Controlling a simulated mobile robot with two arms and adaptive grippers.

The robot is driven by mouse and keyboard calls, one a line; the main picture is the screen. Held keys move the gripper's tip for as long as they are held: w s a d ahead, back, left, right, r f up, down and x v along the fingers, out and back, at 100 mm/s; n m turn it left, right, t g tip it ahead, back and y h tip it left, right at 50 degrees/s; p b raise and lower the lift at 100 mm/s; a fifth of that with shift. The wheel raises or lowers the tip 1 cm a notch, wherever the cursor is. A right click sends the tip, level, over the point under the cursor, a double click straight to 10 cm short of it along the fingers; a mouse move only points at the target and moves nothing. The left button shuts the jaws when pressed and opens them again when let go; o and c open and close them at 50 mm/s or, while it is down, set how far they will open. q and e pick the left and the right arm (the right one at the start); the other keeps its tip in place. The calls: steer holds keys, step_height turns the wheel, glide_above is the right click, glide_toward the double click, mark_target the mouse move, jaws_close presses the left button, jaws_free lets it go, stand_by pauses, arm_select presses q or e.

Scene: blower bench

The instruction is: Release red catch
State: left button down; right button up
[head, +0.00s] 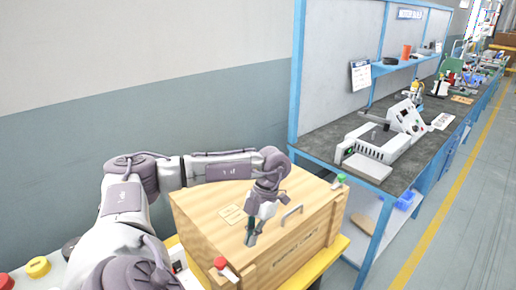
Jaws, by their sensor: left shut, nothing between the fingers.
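A wooden crate (210,203) with a lid stands in front of me. A red catch (220,263) with a pale lower part sits at its near front edge. A green-topped catch (340,179) sits at the far right end. My left gripper (250,239) points down over the crate, shut and empty. In the picture it is just above and right of the red catch, apart from it. Its exact height over the lid is hard to tell. A grey handle (291,214) is right of the gripper. My right gripper does not show.
The crate rests on a yellow surface (335,249). A blue-framed workbench (330,138) with a grey-white machine (378,143) stands behind right. Yellow (38,267) and red (6,282) round pieces are at lower left. The aisle floor (455,240) at right is clear.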

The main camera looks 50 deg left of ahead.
arm_select(q)
steer(key=v, duration=0.4)
steer(key=shift+s+a+r+b, duration=0.1)
steer(key=shift+s+r+b, duration=0.05)
steer(key=shift+r+b, duration=0.15)
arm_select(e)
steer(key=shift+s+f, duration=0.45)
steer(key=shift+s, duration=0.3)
